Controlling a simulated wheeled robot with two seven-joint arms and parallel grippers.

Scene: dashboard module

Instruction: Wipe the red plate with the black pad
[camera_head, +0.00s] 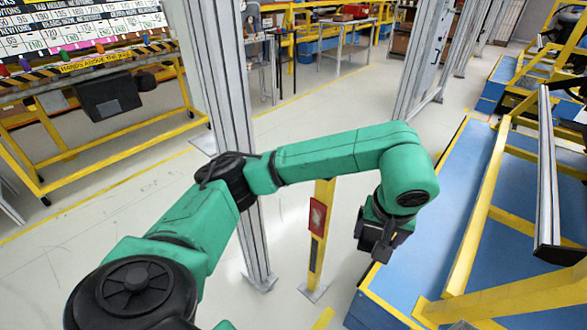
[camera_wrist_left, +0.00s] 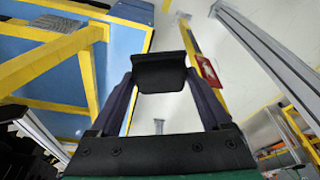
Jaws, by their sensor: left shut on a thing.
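The red plate (camera_head: 317,216) is fixed on a yellow post, upright, left of my left gripper (camera_head: 379,240) in the head view. In the left wrist view, the red plate (camera_wrist_left: 208,71) shows at the right, beyond the pad and clear of it in the picture. My left gripper is shut on the black pad (camera_wrist_left: 158,73), which sits between its two fingertips. In the head view the pad blends with the dark fingers and is hard to make out. My right gripper is in neither view.
A grey metal column (camera_head: 232,90) stands left of the yellow post (camera_head: 321,252). A blue platform (camera_head: 413,268) with yellow rails (camera_head: 478,215) lies to the right. A yellow-framed workbench (camera_head: 95,160) stands at the left. Pale floor around the post is open.

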